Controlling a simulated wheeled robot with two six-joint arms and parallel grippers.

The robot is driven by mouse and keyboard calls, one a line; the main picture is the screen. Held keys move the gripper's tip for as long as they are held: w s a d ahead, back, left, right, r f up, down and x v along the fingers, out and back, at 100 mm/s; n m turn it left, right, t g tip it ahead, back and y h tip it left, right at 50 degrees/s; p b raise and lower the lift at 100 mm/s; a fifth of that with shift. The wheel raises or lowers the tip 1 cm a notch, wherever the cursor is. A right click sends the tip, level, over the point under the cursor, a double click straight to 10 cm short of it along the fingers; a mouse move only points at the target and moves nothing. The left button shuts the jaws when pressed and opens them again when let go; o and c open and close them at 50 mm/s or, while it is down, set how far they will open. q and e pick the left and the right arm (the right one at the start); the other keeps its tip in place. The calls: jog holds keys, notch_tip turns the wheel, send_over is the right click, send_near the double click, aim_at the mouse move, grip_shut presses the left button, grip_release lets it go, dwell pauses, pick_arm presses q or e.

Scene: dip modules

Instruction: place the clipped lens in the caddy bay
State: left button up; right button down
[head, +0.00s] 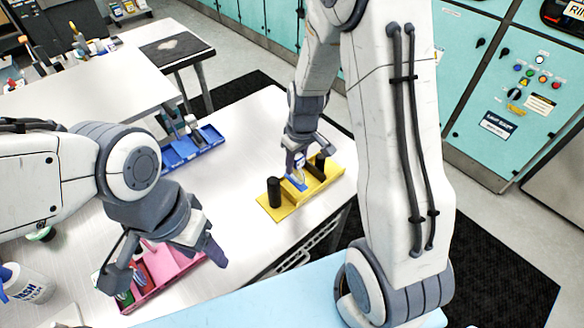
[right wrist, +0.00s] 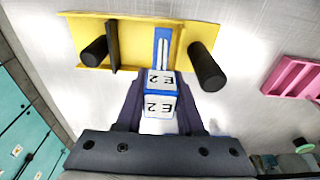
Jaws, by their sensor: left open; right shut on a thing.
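A blue and white block marked "E 2" (right wrist: 160,104), which I take for the clipped lens, is between the fingers of my right gripper (head: 297,160). It also shows in part in the head view (head: 299,174). My right gripper is shut on it at the yellow caddy (head: 272,213). The yellow caddy also shows in the right wrist view (right wrist: 136,52), with a divider and a blue strip with white lines (right wrist: 162,45) beyond the block. I cannot tell whether the block touches the caddy floor. My left gripper (head: 166,258) is open over the pink caddy (head: 185,277).
Two black posts (head: 274,192) stand up from the yellow caddy, one on each side of my right gripper. A blue caddy (head: 190,148) with items stands further back. A white bottle (head: 28,284) is at the lower left. The white table between the caddies is clear.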

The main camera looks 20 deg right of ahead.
aim_at(292, 178)
jog(key=shift+w+a+f, duration=0.35)
jog(key=shift+w+f, duration=0.05)
notch_tip(292, 178, down, 3)
jog(key=shift+f+p, duration=0.2)
jog(key=shift+p, duration=0.2)
jog(key=shift+f, duration=0.25)
jog(key=shift+f, duration=0.15)
jog(key=c, duration=0.5)
grip_release()
